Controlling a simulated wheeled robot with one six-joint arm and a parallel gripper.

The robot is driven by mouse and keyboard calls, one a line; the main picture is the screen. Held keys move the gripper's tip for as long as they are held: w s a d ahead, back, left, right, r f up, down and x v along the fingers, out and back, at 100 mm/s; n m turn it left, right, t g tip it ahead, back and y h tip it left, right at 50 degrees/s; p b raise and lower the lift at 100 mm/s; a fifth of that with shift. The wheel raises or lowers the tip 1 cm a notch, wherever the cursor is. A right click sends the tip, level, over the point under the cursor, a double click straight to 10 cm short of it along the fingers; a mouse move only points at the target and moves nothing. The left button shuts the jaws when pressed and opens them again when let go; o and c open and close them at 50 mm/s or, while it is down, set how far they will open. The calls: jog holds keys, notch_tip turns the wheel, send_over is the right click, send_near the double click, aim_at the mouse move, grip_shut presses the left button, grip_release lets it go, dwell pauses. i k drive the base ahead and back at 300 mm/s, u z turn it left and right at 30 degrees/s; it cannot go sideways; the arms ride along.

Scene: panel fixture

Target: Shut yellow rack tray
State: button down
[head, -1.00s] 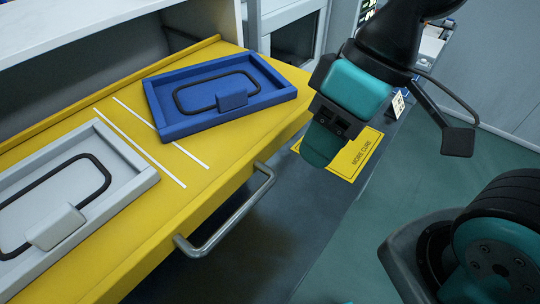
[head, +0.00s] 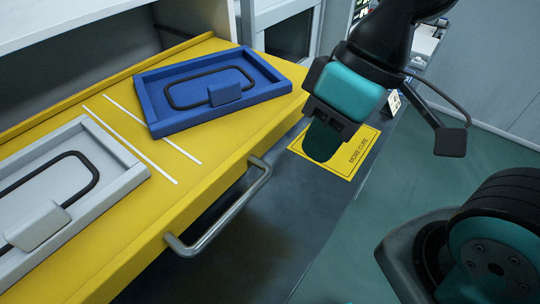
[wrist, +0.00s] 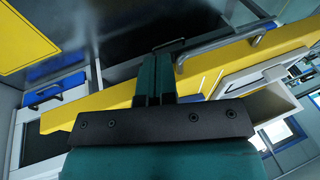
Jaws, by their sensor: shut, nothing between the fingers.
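The yellow rack tray (head: 218,165) is pulled out from under a white shelf and runs diagonally across the head view. Its grey bar handle (head: 225,215) is on its front face. In the wrist view the yellow tray (wrist: 112,102) lies beyond my fingers, with the handle (wrist: 225,38) at upper right. My gripper (head: 322,142) is shut and empty, to the right of the tray's right end in the head view and apart from the handle. In the wrist view the shut fingers (wrist: 153,75) point toward the tray. I cannot tell whether they touch it.
A blue tray (head: 150,98) and a grey tray (head: 128,180) lie on the yellow tray, with white lines between them. A yellow sign (head: 357,160) lies on the dark surface at right. The green floor (head: 340,255) in front is open.

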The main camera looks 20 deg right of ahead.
aim_at(190, 168)
jog(key=u, duration=0.15)
jog(key=k, duration=1.15)
jog(key=z, duration=0.6)
jog(key=i, duration=0.45)
jog(key=z, duration=0.05)
